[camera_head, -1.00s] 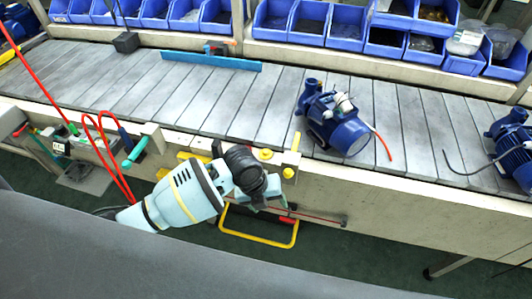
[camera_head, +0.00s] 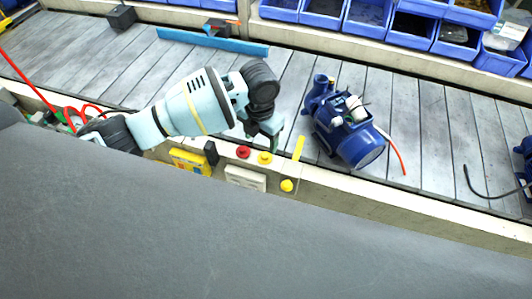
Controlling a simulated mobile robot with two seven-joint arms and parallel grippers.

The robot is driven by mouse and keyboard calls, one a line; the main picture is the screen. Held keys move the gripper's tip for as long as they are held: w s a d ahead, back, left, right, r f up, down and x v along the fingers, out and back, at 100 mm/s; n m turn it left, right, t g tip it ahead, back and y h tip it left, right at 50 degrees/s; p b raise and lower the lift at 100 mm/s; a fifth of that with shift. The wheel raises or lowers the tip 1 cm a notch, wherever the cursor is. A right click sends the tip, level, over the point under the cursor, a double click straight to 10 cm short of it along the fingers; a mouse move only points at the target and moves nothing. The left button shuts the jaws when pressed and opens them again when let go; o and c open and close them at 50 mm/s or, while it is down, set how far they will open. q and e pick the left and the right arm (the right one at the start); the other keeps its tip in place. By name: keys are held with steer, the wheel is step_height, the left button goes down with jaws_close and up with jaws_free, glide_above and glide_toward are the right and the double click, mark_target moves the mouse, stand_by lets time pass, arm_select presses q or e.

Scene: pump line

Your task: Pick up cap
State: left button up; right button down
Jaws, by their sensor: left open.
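No cap stands out clearly in the view. A blue pump (camera_head: 342,128) lies on the slatted conveyor (camera_head: 425,130), with white parts on top and a red-orange cable at its right. A small yellowish part (camera_head: 331,83) shows by the pump's upper port; I cannot tell if it is a cap. My left gripper (camera_head: 265,140) is open and points down over the conveyor's front edge, left of the pump and apart from it. Its dark wrist hides part of the slats. My right gripper is not in view.
Red (camera_head: 243,152) and yellow (camera_head: 265,158) buttons and a yellow upright piece (camera_head: 299,148) sit on the front rail below the gripper. A blue bar (camera_head: 212,42) lies at the back. Blue bins (camera_head: 357,17) line the far side. Another blue pump (camera_head: 525,150) is cut off at right.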

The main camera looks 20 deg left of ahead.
mark_target(264, 155)
arm_select(q)
steer(key=shift+s+f, duration=0.15)
steer(key=shift+f, duration=0.75)
steer(key=shift+w+f, duration=0.2)
steer(key=shift+f, duration=0.1)
steer(key=shift+w+d+f, duration=0.1)
steer(key=shift+d+f, duration=0.15)
steer(key=shift+f, duration=1.05)
steer(key=shift+d+f, duration=0.2)
steer(key=shift+f, duration=1.1)
steer(key=c, duration=1)
